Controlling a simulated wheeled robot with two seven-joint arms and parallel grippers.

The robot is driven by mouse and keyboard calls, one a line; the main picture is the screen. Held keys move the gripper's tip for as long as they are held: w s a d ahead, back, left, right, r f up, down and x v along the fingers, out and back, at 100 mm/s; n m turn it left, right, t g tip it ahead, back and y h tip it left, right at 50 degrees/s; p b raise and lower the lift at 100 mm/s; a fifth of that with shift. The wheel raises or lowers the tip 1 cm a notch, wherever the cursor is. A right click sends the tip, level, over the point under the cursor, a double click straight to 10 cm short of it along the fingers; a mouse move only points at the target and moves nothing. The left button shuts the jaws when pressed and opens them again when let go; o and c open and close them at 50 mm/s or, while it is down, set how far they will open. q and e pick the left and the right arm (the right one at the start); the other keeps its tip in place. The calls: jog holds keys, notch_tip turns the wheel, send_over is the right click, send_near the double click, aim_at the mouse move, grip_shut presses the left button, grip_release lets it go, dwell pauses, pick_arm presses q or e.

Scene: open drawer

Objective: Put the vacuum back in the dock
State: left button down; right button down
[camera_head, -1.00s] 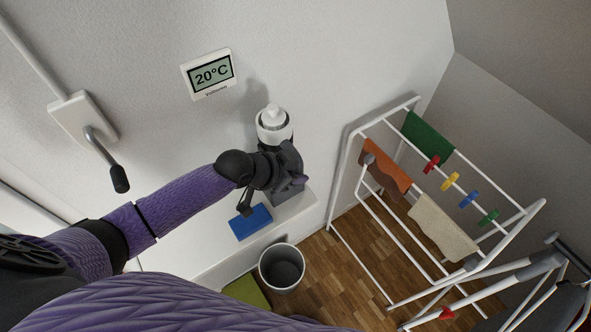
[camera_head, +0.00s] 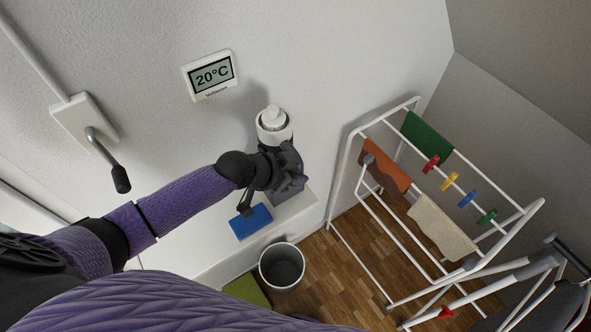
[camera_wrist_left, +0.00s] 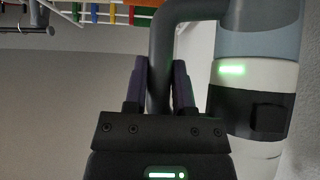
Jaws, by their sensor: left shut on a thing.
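The vacuum (camera_head: 274,121) shows a white top against the wall, above a white ledge (camera_head: 299,207); its lower part is mostly hidden behind my left gripper (camera_head: 287,165). In the left wrist view the vacuum body (camera_wrist_left: 257,75) is grey and white with a green light, on the right. My left gripper (camera_wrist_left: 160,80) is shut around its grey curved handle (camera_wrist_left: 165,50). A dark grey block (camera_head: 289,190) shows below the gripper on the ledge; I cannot tell whether it is the dock or part of the vacuum. My right gripper is not in view.
A blue sponge-like block (camera_head: 251,221) lies on the ledge, close to my left gripper. A bin (camera_head: 282,266) stands on the floor below. A drying rack (camera_head: 440,195) with cloths stands at the right.

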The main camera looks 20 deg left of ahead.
pick_arm(q)
jog(key=shift+f+b, duration=0.4)
jog(key=shift+f, duration=0.05)
dwell(0.3)
dwell(0.3)
jog(key=shift+c, duration=2.3)
grip_release()
jog(key=shift+o, duration=0.5)
jog(key=shift+f, duration=0.1)
jog(key=p+v, duration=0.1)
jog(key=v, duration=0.9)
jog(key=shift+p, duration=0.4)
